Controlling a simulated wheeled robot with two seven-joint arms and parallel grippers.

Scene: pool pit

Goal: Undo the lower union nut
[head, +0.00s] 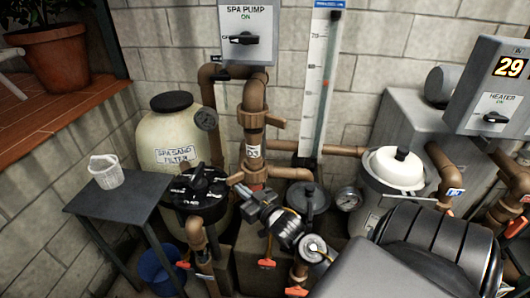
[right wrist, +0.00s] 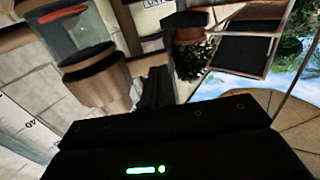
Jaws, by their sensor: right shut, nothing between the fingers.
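The lower union nut (head: 255,173) is a brown ring on the vertical pipe, below the short section with a white label (head: 253,152). Another brown fitting (head: 250,119) sits above that section. My right gripper (head: 238,183) comes in from the lower right, its shut, empty fingers beside the pipe near the lower nut. Whether they touch it I cannot tell. In the right wrist view, a large brown nut (right wrist: 100,82) stands close beside the dark fingers (right wrist: 156,88), against a clear section with red inside (right wrist: 75,30); which nut it is I cannot tell. My left gripper is out of view.
A black multiport valve (head: 200,187) and the sand filter (head: 160,135) stand left of the pipe. A gauge tube (head: 318,90) rises behind it. A white-lidded housing (head: 395,168) is to the right. A small table (head: 130,205) holds a white basket (head: 106,172).

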